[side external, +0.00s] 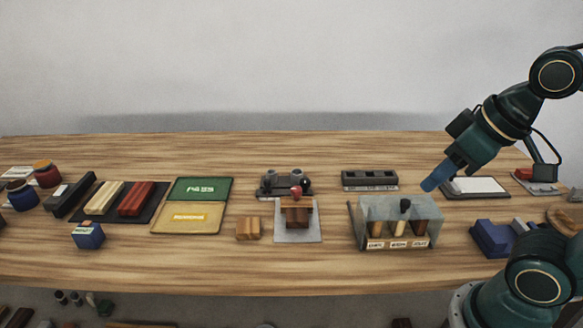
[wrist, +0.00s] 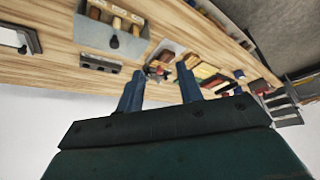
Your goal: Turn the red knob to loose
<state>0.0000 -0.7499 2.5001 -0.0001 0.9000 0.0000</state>
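A small red knob (side external: 296,191) stands on a dark fixture with a brown wooden block (side external: 296,216), on a grey plate (side external: 297,236) near the middle of the bench. Its setting cannot be read. My gripper (side external: 430,185) is in the air to the right of the knob, above and behind the grey bin, well apart from it. In the wrist view my gripper's (wrist: 160,70) two blue fingers stand apart with nothing between them.
A grey bin (side external: 371,210) with wooden-handled tools stands right of the fixture. A dark slotted block (side external: 369,180) lies behind it. A loose wooden block (side external: 248,228) and green and yellow trays (side external: 199,189) lie to the left. A blue block (side external: 494,238) lies at the right.

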